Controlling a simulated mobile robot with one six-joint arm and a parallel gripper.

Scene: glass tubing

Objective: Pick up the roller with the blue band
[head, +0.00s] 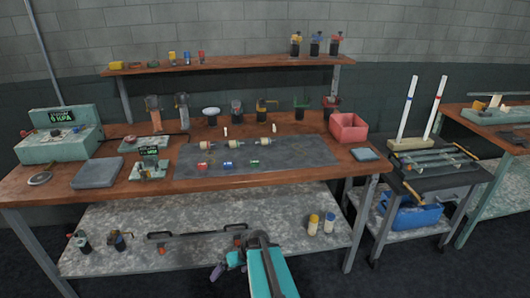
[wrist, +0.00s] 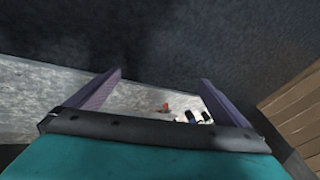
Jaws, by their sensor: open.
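Two tall white rollers stand upright in a pale block on the right-hand cart in the head view. The left one (head: 407,106) appears to carry a blue band and the right one (head: 435,107) a red band, though the bands are small at this distance. My gripper (head: 218,270) is low in front of the bench's lower shelf, well to the left of the rollers. In the wrist view my gripper (wrist: 160,78) shows two purple fingers spread apart with nothing between them. Neither tall roller can be made out in the wrist view.
The wooden bench (head: 110,190) holds a grey mat with small parts and a red bin (head: 348,128). A blue bin (head: 408,212) sits on the cart's lower shelf. Two capped bottles (head: 313,224) stand on the bench's lower shelf. Dark floor lies between bench and cart.

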